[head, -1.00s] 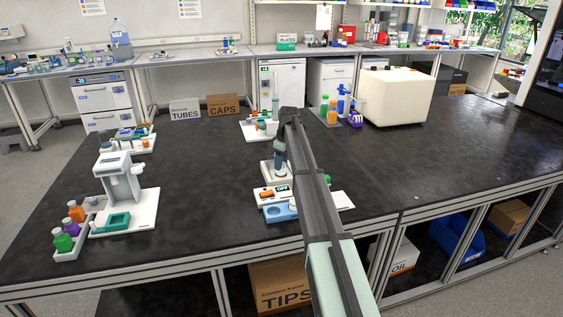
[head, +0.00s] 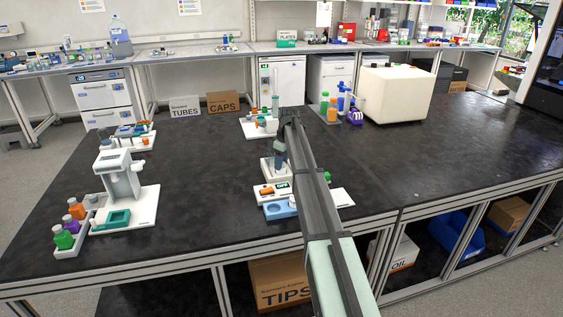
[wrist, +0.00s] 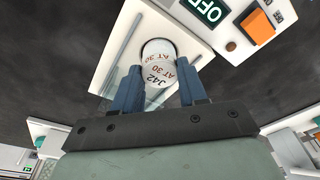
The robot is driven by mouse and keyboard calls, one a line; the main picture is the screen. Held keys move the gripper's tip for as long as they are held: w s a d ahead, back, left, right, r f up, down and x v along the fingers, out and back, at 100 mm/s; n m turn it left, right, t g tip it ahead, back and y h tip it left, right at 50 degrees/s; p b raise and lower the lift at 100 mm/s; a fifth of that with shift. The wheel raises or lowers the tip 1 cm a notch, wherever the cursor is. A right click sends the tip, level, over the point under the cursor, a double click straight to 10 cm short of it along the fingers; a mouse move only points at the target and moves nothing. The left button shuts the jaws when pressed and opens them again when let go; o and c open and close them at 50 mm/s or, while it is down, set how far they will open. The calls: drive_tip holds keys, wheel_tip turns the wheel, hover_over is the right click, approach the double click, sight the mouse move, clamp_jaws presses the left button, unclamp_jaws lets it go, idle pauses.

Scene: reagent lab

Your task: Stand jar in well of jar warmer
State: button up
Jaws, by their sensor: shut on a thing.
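My gripper (wrist: 158,72) is shut on the jar (wrist: 159,62), with a blue finger on each side. In the wrist view the jar shows from above, with a white top marked "J42 AT 30". In the head view my gripper (head: 280,164) points down over a small white stand (head: 268,174). The jar's base is hidden, so I cannot tell whether it touches the stand.
A white balance-like device (head: 122,182) and a tray of colored bottles (head: 64,240) stand at the left. A white board with bottles (head: 250,128) lies behind my gripper. A large cream box (head: 395,98) stands at the back right. The right bench top is clear.

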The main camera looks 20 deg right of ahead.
drive_tip(key=shift+f, duration=0.6)
idle(0.4)
drive_tip(key=o, duration=1.5)
drive_tip(key=shift+c, duration=0.2)
drive_tip(key=shift+r, duration=0.15)
drive_tip(key=shift+w+r, duration=0.2)
drive_tip(key=shift+r, duration=1.25)
drive_tip(key=shift+s+r, duration=0.2)
drive_tip(key=shift+r, duration=1.75)
